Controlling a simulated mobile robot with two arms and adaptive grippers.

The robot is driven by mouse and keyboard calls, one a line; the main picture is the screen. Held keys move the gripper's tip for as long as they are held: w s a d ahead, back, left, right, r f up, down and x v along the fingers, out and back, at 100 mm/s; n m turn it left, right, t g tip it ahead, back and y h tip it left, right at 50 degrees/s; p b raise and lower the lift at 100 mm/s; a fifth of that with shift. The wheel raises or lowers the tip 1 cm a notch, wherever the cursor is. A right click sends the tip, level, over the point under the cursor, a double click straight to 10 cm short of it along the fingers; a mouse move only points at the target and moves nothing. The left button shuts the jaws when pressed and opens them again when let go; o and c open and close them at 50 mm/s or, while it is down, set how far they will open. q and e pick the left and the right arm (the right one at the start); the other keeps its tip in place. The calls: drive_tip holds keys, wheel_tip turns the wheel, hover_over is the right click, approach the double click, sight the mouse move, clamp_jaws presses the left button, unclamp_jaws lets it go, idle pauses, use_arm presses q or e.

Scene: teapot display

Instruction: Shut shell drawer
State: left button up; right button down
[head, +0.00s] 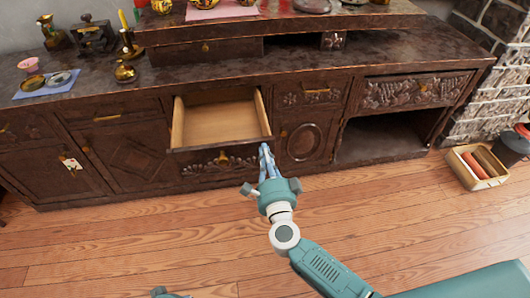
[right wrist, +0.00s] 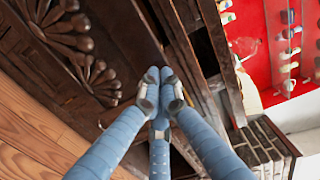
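The open drawer (head: 218,122) sticks out from the middle of the dark wooden cabinet, with its light, empty inside showing. Its dark front (head: 200,163) has a handle and faces me. In the right wrist view, shell-shaped carving (right wrist: 70,30) shows on dark wood at the upper left. My right gripper (head: 265,148) is at the right end of the drawer front, with its fingers together and nothing seen between them. Its fingertips also meet in the right wrist view (right wrist: 160,88). Whether they touch the drawer is unclear. Only the top of my left gripper (head: 165,293) shows at the bottom edge.
The cabinet top (head: 300,65) carries a blue cloth (head: 48,86) with small dishes, brass pieces and a candle holder. Other drawers and doors look shut; an open recess (head: 380,138) is at the right. A crate (head: 455,168) and a dark bin (head: 511,148) stand right. The floor is clear.

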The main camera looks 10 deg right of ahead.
use_arm(q)
drive_tip(key=shift+r, duration=0.15)
use_arm(e)
drive_tip(key=shift+w, duration=0.3)
